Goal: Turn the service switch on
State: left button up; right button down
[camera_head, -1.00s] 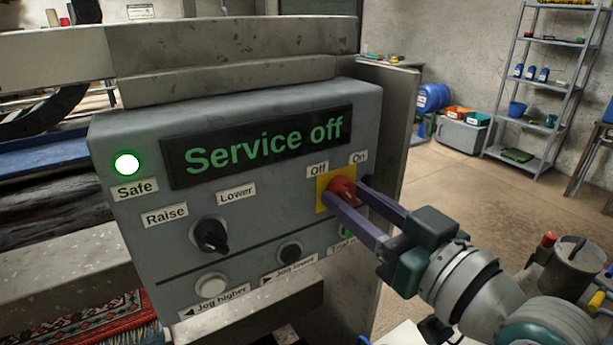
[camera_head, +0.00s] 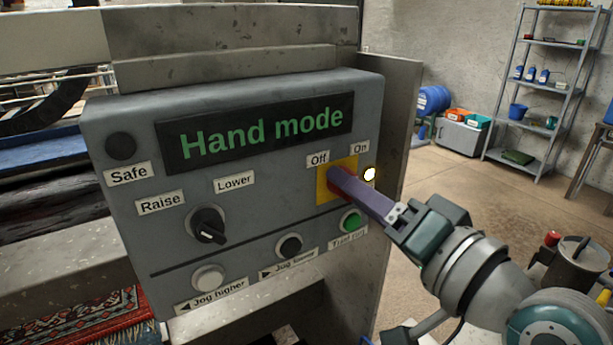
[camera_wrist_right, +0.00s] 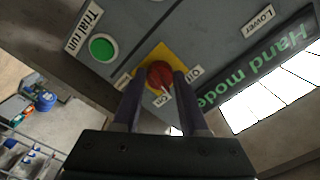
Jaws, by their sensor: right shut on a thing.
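The service switch is a red knob on a yellow plate (camera_head: 322,191), at the right of the grey control panel (camera_head: 130,215), between the Off and On labels. My right gripper (camera_head: 340,184) is shut on the red knob and hides most of it in the head view. In the right wrist view the red knob (camera_wrist_right: 158,75) sits between the two fingers, with a pale mark on its side toward the On label (camera_wrist_right: 162,99). The display (camera_head: 262,132) reads "Hand mode". A small lamp (camera_head: 369,174) below On is lit. My left gripper is not in view.
The Safe lamp (camera_head: 121,147) is dark. The Raise/Lower knob (camera_head: 208,226), a white button (camera_head: 208,278), a black button (camera_head: 289,246) and a green Trial run button (camera_head: 351,222) sit close by. Open floor (camera_head: 470,190) lies right of the panel.

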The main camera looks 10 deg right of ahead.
jog(key=m+b, duration=0.1)
jog(key=m, duration=0.4)
jog(key=shift+m, duration=0.3)
dwell(0.4)
jog(key=shift+c, duration=2.2)
grip_release()
jog(key=b+v, duration=0.1)
jog(key=v, duration=0.9)
jog(key=shift+a, duration=0.1)
